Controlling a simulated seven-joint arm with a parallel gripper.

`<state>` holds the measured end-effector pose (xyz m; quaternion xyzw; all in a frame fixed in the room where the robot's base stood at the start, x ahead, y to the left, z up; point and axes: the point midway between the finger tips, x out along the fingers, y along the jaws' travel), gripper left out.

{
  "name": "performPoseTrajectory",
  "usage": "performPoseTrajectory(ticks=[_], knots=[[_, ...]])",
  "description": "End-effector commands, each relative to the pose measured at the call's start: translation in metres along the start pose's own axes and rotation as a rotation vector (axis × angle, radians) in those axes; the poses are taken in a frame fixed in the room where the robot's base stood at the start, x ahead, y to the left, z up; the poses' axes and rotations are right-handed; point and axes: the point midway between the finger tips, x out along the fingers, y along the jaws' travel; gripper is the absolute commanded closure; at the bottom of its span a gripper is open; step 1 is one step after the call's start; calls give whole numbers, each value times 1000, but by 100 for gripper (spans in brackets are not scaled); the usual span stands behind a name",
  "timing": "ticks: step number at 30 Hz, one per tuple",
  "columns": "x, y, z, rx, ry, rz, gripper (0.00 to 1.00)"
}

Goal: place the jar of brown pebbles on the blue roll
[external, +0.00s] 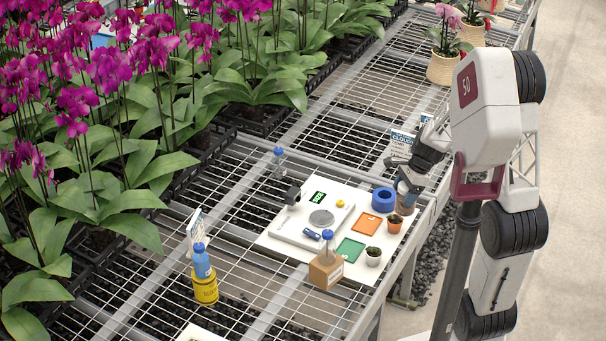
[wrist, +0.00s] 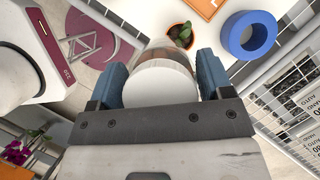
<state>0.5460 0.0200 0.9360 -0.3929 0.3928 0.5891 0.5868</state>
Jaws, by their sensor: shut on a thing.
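The jar of brown pebbles (external: 405,208) is at the right edge of the white board, below my gripper (external: 404,187). In the wrist view the jar's white lid (wrist: 160,84) fills the space between the blue fingers of my gripper (wrist: 162,70), which is shut on it. The jar looks upright; I cannot tell whether its base touches the surface. The blue roll (external: 383,199) lies flat on the board, just left of the jar and apart from it. In the wrist view the roll (wrist: 234,47) is at the upper right, its centre hole empty.
An orange pot with a small plant (external: 394,225) stands close to the jar, with a white pot (external: 373,258) nearer the front. An orange square (external: 366,223) and a green square (external: 350,249) lie on the board. A scale (external: 300,222) is further left. Printed signs (external: 402,140) stand behind the gripper.

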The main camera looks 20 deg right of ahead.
Motion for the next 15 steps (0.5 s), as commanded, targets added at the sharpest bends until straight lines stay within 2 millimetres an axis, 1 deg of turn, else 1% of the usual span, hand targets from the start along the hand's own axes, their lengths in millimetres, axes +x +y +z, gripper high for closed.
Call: performPoseTrajectory(ticks=[5,15], knots=[[-1,6,-3,1,0,-2,65],[-1,6,-3,1,0,-2,65]])
